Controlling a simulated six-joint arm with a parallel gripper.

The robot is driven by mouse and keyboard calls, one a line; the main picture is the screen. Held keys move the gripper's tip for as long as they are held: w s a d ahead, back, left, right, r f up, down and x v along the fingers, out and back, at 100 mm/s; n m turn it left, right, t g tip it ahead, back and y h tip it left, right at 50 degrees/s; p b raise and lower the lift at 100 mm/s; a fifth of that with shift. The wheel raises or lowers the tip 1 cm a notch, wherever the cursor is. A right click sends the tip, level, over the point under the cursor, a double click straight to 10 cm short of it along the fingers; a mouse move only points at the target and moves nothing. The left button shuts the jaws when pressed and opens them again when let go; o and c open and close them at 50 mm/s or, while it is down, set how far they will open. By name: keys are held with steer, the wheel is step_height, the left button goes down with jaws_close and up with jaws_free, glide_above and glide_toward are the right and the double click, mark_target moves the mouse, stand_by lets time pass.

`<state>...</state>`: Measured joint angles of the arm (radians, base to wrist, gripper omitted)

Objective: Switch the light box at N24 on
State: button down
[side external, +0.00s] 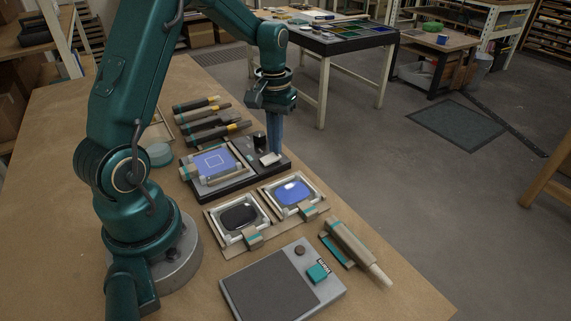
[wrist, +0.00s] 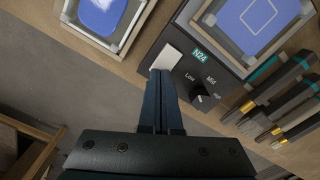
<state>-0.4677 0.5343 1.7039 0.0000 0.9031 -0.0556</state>
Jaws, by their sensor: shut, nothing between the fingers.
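The light box labelled N24 (wrist: 199,53) is a dark box; its black body (side external: 215,195) also shows in the side view, under a blue pane (side external: 213,162) with a white square outline. Its white rocker switch (wrist: 166,58) sits beside the label; it also shows in the side view (side external: 269,159). A black dial (wrist: 198,98) marked Low, Mid and High is next to it. My gripper (wrist: 160,73) is shut and empty, pointing down, with its fingertips at the rocker's near edge. I cannot tell whether they touch it. The fingers (side external: 276,150) stand beside the dial in the side view.
Two framed dishes, one dark (side external: 239,216) and one blue (side external: 293,192), lie in front of the light box. Several dark-handled tools (side external: 215,130) lie behind it. A grey box with a teal button (side external: 318,273) and a pale-tipped tool (side external: 352,248) are nearer the camera.

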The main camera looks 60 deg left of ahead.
steer(key=shift+f, duration=0.55)
steer(key=shift+r, duration=3.55)
steer(key=shift+d, duration=0.1)
